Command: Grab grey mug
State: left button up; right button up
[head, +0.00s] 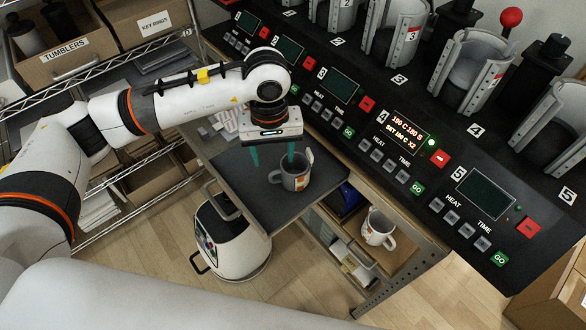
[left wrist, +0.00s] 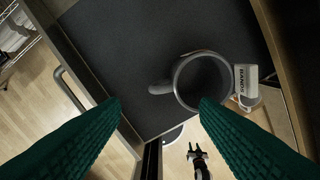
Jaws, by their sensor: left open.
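The grey mug (head: 292,177) stands upright on the dark pull-out tray (head: 262,207), with an orange-and-white patch on its side. In the left wrist view the grey mug (left wrist: 180,82) is seen from above, its handle pointing left. My left gripper (head: 273,156) is open above the tray, one teal finger left of the mug and the other over its far side. In the left wrist view the right-hand finger of the left gripper (left wrist: 160,107) overlaps the mug's lower rim; contact cannot be told. Nothing is between the fingers.
The black press console (head: 400,140) with several mug presses runs along the right. A white mug (head: 378,228) sits on a lower shelf. A white machine (head: 232,240) stands under the tray. Wire shelving with boxes (head: 60,45) is at the left. The tray's left part is clear.

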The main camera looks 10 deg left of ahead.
aim_at(275, 173)
pick_arm(q)
notch_tip(275, 173, down, 3)
jog(key=shift+r, duration=0.15)
notch_tip(275, 173, down, 5)
jog(key=shift+r+p, duration=0.2)
jog(key=shift+p, duration=0.85)
jog(key=shift+f, duration=0.6)
jog(key=c, duration=1.1)
